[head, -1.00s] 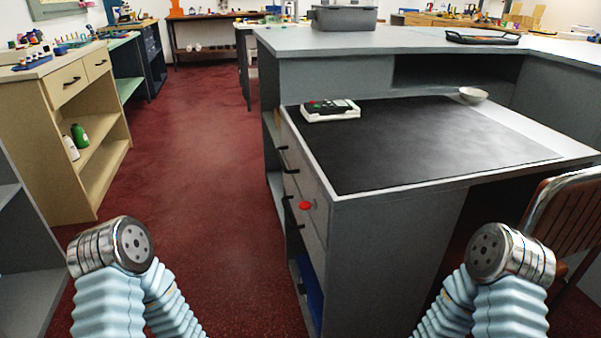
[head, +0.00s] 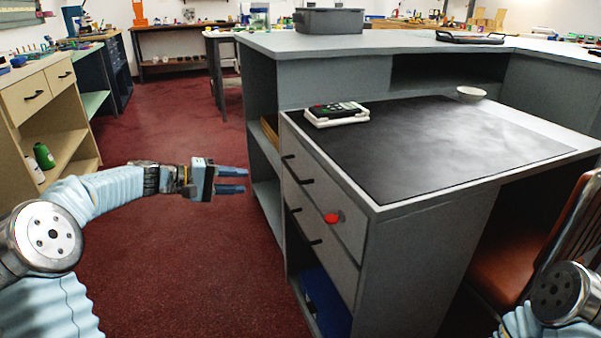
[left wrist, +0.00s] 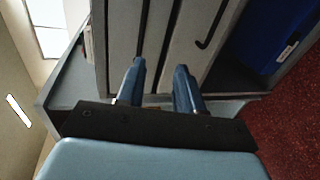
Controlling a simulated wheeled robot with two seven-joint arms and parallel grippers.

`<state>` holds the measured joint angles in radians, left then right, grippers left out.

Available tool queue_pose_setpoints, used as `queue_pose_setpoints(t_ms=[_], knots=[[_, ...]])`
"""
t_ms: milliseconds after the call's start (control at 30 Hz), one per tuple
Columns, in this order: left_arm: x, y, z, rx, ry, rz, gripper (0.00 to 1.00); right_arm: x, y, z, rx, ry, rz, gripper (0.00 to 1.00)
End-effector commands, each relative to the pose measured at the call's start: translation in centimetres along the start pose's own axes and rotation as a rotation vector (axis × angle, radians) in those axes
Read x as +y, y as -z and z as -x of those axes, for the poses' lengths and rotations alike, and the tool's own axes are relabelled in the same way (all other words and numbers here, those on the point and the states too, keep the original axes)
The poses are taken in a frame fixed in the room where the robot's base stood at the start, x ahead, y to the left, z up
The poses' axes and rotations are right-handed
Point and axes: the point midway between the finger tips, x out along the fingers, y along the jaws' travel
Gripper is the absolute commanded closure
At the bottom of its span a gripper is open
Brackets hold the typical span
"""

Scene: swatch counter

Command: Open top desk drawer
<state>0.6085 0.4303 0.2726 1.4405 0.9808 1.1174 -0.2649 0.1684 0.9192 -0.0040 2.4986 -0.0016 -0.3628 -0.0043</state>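The grey desk (head: 425,230) has a stack of drawers on its left side. The top drawer (head: 325,185) appears shut, with dark handle parts (head: 305,181) and a round red piece (head: 332,218) on its front. A lower drawer (head: 325,258) also appears shut. My left gripper (head: 246,180) is open and empty, in the air left of the drawer fronts and apart from them. In the left wrist view its two blue fingers (left wrist: 160,72) are spread, pointing toward the grey fronts, with a dark handle (left wrist: 216,24) beyond them to the right. My right gripper is out of view.
A black and white device (head: 337,114) and a bowl (head: 471,94) rest on the desktop. A blue bin (head: 325,302) sits in the opening below the drawers. A chair (head: 545,240) stands at right. Red floor (head: 190,240) is clear at left.

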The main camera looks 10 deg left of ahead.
Motion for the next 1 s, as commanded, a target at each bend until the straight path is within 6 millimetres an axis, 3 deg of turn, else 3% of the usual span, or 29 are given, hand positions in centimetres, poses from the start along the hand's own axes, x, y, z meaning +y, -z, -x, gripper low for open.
queue_pose_setpoints(t_ms=[67,167,267,700,1000], knots=[[1.9,0.1,1.1,-0.003,-0.042,-0.027,0.64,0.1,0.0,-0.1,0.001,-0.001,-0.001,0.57],[2.7,0.0,0.9,-0.009,-0.060,-0.037,0.64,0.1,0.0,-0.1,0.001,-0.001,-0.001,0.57],[2.8,-0.1,-0.5,-0.011,-0.060,-0.036,0.64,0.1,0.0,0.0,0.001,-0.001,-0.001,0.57],[3.2,-0.2,-10.0,-0.010,-0.057,-0.034,0.64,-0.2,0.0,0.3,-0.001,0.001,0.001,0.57],[3.3,-0.1,-12.3,-0.008,-0.056,-0.034,0.64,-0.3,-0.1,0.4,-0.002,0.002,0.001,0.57]])
